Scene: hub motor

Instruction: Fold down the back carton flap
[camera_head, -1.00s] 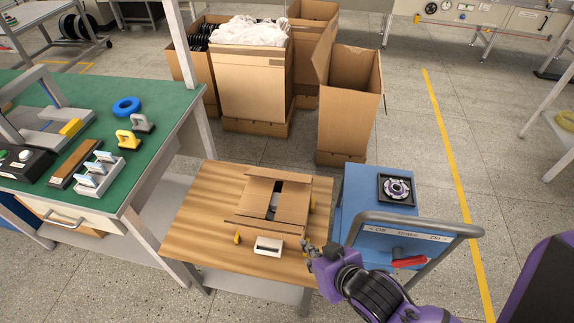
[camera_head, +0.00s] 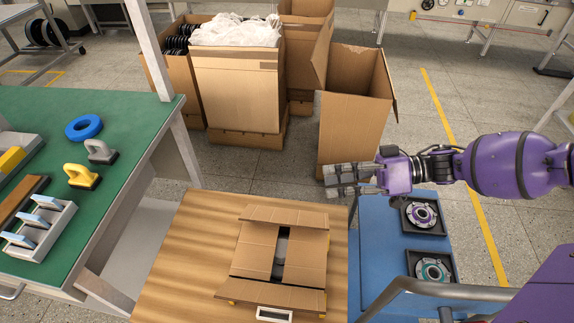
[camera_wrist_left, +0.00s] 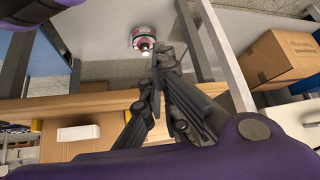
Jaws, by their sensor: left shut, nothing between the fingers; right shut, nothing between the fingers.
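The open carton (camera_head: 308,254) sits on the wooden table. Its left and right flaps are folded inward, with a narrow dark gap between them showing something grey inside. The back flap (camera_head: 288,217) is a strip along the far edge, not lying over the side flaps; its exact tilt is hard to tell. The front flap (camera_head: 270,294) lies along the near edge. My right gripper (camera_head: 328,181) is shut and empty, beyond and right of the carton, apart from it. My left gripper (camera_wrist_left: 160,62) is shut and empty in the left wrist view, outside the head view.
The blue cart (camera_head: 378,262) right of the table holds two black trays with round parts (camera_head: 422,214). A tall open box (camera_head: 352,130) stands behind my right gripper. The green bench (camera_head: 120,130) is at left. A white label holder (camera_head: 273,315) lies before the carton.

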